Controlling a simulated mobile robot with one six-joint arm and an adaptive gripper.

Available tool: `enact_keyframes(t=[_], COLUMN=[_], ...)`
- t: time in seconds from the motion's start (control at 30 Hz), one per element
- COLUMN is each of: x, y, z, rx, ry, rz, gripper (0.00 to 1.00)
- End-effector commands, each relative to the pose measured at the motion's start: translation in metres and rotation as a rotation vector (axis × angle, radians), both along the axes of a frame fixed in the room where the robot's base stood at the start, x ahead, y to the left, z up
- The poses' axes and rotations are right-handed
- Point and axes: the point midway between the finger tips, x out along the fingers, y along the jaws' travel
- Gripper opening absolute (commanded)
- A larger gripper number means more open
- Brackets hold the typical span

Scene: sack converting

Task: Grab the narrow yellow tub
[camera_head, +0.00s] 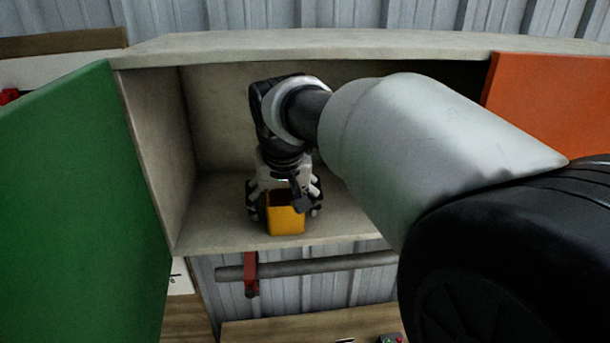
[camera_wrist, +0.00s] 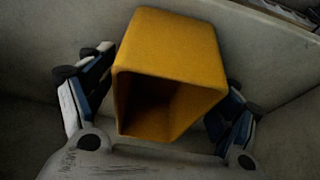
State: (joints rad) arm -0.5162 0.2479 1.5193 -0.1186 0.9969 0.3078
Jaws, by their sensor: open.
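The narrow yellow tub (camera_head: 286,221) stands on the floor of an open cabinet in the head view, near the front edge. In the wrist view the tub (camera_wrist: 172,50) fills the middle, its dark open mouth facing the camera. My gripper (camera_head: 285,205) reaches down over the tub from above, with a finger on each side. In the wrist view the fingers of my gripper (camera_wrist: 165,90) are open around the tub, with a gap at the left; at the right the finger is close to the wall, and I cannot tell whether it touches.
The cabinet (camera_head: 150,150) has side walls and a top board (camera_head: 300,44) close above my arm. A green door (camera_head: 80,200) stands open at left, an orange door (camera_head: 550,105) at right. A grey bar (camera_head: 330,266) with a red clamp (camera_head: 250,274) runs below the shelf.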

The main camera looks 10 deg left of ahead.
Motion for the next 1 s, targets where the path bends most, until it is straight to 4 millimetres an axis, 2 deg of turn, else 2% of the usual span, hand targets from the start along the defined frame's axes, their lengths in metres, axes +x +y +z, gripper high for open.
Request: enact_keyframes(t=[0.07,0.77,1.0], x=[-0.0001,-0.0003,-0.0001], y=[0.0000,-0.0001,0.0000], z=[0.0002,0.0006,0.0014], rx=[0.000,0.000,0.000], ry=[0.000,0.000,-0.001], rz=[0.000,0.000,0.000], gripper=[0.80,0.33,0.33])
